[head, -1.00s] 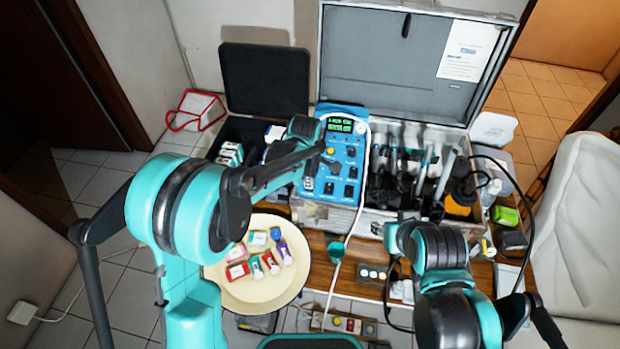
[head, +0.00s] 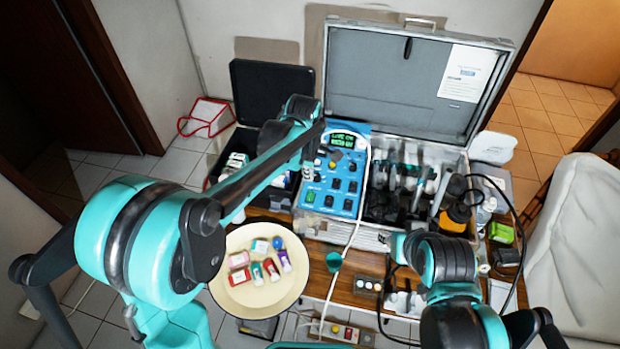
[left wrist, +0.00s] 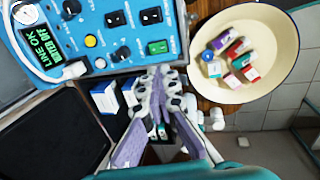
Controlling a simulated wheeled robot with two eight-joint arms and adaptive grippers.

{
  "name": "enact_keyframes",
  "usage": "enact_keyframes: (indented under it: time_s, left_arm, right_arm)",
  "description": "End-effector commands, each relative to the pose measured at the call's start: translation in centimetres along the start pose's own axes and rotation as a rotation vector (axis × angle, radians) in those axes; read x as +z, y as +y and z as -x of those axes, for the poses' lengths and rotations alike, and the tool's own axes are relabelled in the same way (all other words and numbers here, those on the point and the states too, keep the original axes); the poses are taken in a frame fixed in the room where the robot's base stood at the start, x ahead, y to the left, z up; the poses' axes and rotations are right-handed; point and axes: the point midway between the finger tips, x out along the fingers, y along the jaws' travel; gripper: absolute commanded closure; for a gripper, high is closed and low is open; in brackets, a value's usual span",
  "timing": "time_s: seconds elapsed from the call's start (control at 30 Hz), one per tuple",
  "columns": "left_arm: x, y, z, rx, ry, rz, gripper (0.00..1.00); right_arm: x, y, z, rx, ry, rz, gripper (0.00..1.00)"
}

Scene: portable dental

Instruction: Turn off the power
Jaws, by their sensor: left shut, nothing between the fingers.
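The blue control unit (head: 346,186) sits in the open case, with a lit green display, a yellow knob, black knobs and several rocker switches. A green rocker switch (head: 310,196) is at its lower left; it also shows in the left wrist view (left wrist: 157,47). The other switches are black. My left gripper (head: 308,172) is shut and empty, at the left edge of the unit. In the left wrist view its fingertips (left wrist: 160,74) lie close to the green switch; contact cannot be told.
A cream basin (head: 258,296) with several small bottles and boxes stands in front of the unit. Instruments on dark holders fill the case at right. A white hose crosses the unit's right side. The black case (head: 270,92) stands open at left.

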Motion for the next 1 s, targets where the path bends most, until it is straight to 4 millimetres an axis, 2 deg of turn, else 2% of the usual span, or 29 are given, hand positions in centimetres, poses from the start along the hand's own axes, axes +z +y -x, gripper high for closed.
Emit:
enact_keyframes:
  time_s: [0.17, 0.5, 0.7, 1.0]
  left_arm:
    - [0.0, 0.0, 1.1, 0.0, 0.0, 0.0, 1.0]
    - [0.0, 0.1, 1.1, 0.0, 0.0, 0.0, 1.0]
    - [-0.2, 1.4, 1.2, 0.001, 0.0, 0.001, 1.0]
    - [-0.2, 1.4, 1.3, 0.001, 0.0, 0.0, 1.0]
  right_arm:
    - [-0.1, 0.0, 0.2, 0.0, 0.0, 0.0, 0.6]
    - [-0.1, 0.0, 0.1, 0.0, 0.0, 0.0, 0.6]
    - [0.9, 0.0, -1.2, 0.0, 0.0, 0.0, 0.6]
    - [0.7, 0.0, -1.0, 0.0, 0.0, 0.0, 0.6]
